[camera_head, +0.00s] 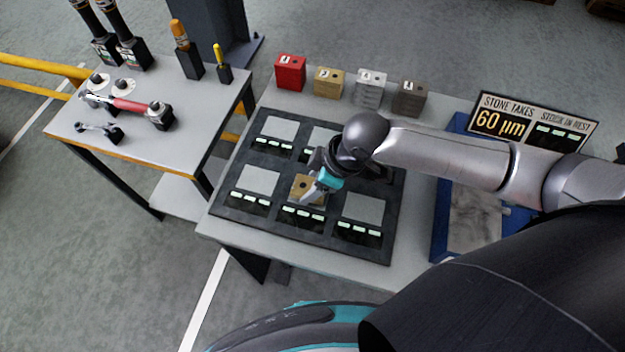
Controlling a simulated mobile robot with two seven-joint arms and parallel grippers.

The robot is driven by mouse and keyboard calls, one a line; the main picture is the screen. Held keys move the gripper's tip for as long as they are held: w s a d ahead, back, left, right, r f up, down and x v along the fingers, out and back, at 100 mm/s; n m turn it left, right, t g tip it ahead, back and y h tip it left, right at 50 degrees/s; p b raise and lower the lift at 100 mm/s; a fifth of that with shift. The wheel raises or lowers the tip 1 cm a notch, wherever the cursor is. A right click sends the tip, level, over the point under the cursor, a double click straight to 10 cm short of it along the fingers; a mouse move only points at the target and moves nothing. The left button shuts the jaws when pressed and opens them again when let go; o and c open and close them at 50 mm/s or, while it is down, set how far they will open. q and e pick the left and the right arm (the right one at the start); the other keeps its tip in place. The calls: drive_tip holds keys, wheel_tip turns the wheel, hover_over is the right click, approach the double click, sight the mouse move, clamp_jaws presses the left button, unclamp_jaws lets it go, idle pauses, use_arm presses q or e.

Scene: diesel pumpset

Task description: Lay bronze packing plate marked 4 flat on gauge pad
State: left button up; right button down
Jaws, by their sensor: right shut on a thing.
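A bronze plate (302,184) with a dark hole is at the front middle place of the dark gauge board (228,202). My right gripper (317,188) is over its right side and shut on it. Any number on the plate is too small to read, and I cannot tell whether the plate touches the pad below. The pad under it is largely hidden. Bare grey pads show at front left (257,180), front right (363,209) and back left (282,128); my right arm hides part of the back row. My left gripper is not in view.
Red (290,72), tan (328,81), silver (370,88) and dark grey (410,98) blocks line the back edge. A stone in a blue tray (440,215) and a "60 µm" sign (530,122) are at right. A side table (185,125) at left holds tools.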

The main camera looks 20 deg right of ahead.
drive_tip(key=shift+w, duration=0.1)
idle(0.3)
drive_tip(key=shift+f, duration=0.65)
drive_tip(key=shift+c, duration=0.3)
unclamp_jaws()
drive_tip(key=shift+f, duration=0.1)
drive_tip(key=p+v, duration=0.2)
drive_tip(key=v, duration=1.3)
drive_tip(key=shift+r+p, duration=0.25)
drive_tip(key=shift+p, duration=0.05)
